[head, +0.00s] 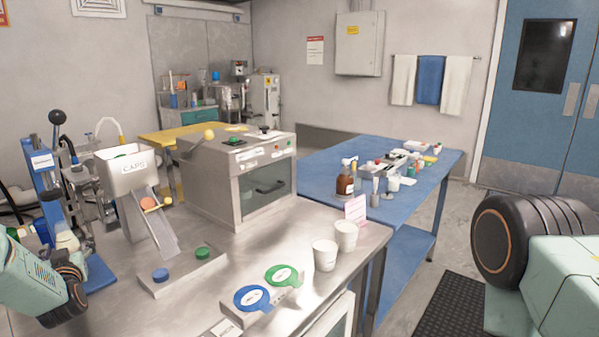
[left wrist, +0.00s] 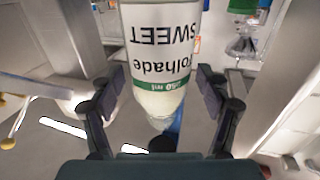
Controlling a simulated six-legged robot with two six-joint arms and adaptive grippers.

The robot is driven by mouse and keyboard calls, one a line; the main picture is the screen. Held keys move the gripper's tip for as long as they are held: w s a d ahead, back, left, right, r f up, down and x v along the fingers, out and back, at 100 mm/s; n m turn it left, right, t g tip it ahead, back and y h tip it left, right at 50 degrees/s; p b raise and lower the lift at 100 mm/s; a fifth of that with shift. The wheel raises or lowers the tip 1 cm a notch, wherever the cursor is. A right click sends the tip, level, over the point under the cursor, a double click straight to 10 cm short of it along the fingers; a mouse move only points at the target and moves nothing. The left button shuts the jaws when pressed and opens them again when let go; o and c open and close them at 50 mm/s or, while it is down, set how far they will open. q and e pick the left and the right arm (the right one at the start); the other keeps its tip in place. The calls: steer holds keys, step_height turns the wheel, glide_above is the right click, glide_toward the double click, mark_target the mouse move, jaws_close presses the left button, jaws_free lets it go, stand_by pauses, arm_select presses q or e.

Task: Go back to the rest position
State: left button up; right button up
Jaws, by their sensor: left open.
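My left arm comes into the head view at the lower left, where its gripper's fingers are mostly hidden. In the left wrist view my left gripper (left wrist: 160,104) is open, with one dark finger on each side of a bottle (left wrist: 160,55). The bottle has a white label reading "SWEET", a green band and pale contents. Gaps show beside it, and I cannot tell how deep it stands between the fingers. What looks like the same bottle (head: 67,240) stands at the blue press in the head view. My right gripper is not in view.
The blue press (head: 44,185) and the caps dispenser (head: 125,168) stand close to my left arm. A metal oven-like box (head: 240,180), two white cups (head: 325,254) and blue and green discs (head: 252,298) are on the steel table (head: 200,315). A blue table (head: 320,177) stands behind.

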mark_target(60, 222)
arm_select(q)
step_height(60, 222, up, 10)
steer(key=shift+f, duration=0.25)
step_height(60, 222, down, 10)
steer(key=shift+s+d+r+p, duration=0.1)
steer(key=shift+r+p, duration=0.4)
steer(key=s+d+r+p, duration=0.3)
steer(key=s+d+p, duration=0.4)
steer(key=d, duration=0.1)
steer(key=shift+s+d, duration=0.25)
steer(key=shift+d, duration=0.05)
steer(key=shift+w, duration=0.1)
stand_by(0.4)
steer(key=shift+r+p, duration=0.1)
steer(key=shift+p, duration=0.2)
